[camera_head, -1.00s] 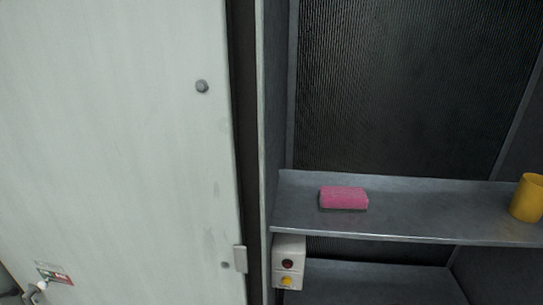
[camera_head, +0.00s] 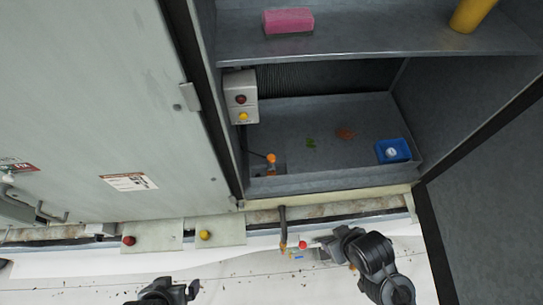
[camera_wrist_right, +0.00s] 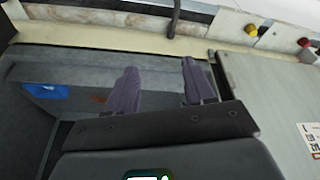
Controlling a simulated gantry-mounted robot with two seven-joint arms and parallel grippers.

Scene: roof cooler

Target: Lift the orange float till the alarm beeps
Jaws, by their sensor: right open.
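The orange float (camera_head: 271,158) stands in the near left corner of the grey drain pan (camera_head: 330,112) in the head view. The grey alarm box (camera_head: 241,97), with a dark red button or lamp and a yellow one, is on the wall above it. My right arm (camera_head: 370,262) is in front of the pan, at lower right. In the right wrist view my right gripper (camera_wrist_right: 160,78) is open with nothing between its fingers, facing the pan; I cannot make out the float there. A dark part of my left arm (camera_head: 165,291) shows at the bottom edge, its jaws unclear.
A blue tray (camera_head: 393,151) with a pale item is at the pan's right. A shelf (camera_head: 390,38) above holds a pink sponge (camera_head: 288,21) and a yellow cup (camera_head: 472,14). A bent pipe (camera_head: 283,228) hangs at the front edge. A large pale panel (camera_head: 90,90) stands left.

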